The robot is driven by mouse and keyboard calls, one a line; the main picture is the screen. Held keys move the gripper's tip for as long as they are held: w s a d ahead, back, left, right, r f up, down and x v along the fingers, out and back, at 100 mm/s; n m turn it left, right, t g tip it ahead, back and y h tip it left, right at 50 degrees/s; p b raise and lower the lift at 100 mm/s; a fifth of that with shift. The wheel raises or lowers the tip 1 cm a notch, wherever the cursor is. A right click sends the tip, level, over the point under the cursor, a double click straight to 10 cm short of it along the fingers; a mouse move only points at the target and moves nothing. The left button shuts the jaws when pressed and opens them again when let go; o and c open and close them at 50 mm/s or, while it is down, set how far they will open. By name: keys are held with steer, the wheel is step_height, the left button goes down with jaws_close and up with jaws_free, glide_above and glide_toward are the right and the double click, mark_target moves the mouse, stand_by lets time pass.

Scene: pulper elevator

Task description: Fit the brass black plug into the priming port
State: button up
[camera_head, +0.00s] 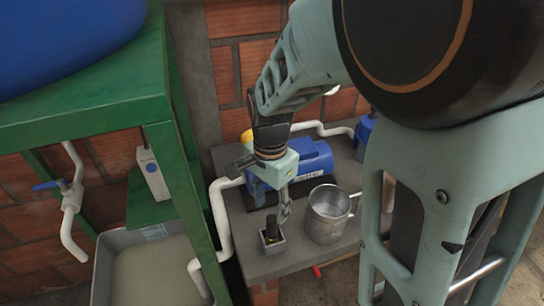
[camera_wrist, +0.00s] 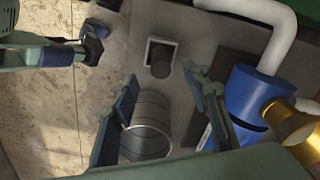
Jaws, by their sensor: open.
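The black plug (camera_head: 270,229) stands upright in a small grey square holder (camera_head: 273,246) near the front left of the bench; a little brass colour shows at its base. In the wrist view the plug (camera_wrist: 160,68) appears between and just beyond the fingertips. My gripper (camera_head: 284,211) is open and empty, pointing down above and beside the plug, apart from it. A blue pump (camera_head: 308,158) lies behind the gripper. A brass fitting (camera_wrist: 294,130) on the pump's end shows at the right of the wrist view; I cannot tell whether its opening is the priming port.
A metal mug (camera_head: 326,217) stands right of the holder, close to my gripper. A white pipe (camera_head: 219,215) rises at the bench's left edge. A green frame (camera_head: 185,170) and grey water tub (camera_head: 150,270) are farther left. Bare bench (camera_head: 245,225) is narrow.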

mark_target(272, 228)
step_height(272, 228, down, 4)
steer(key=shift+f, duration=0.1)
steer(key=shift+w+d+f+b, duration=0.1)
steer(key=shift+f+b, duration=0.1)
steer(key=shift+f, duration=1.3)
steer(key=shift+d+f+b, duration=0.1)
steer(key=shift+f+b, duration=0.1)
steer(key=shift+f, duration=1.25)
jaws_close()
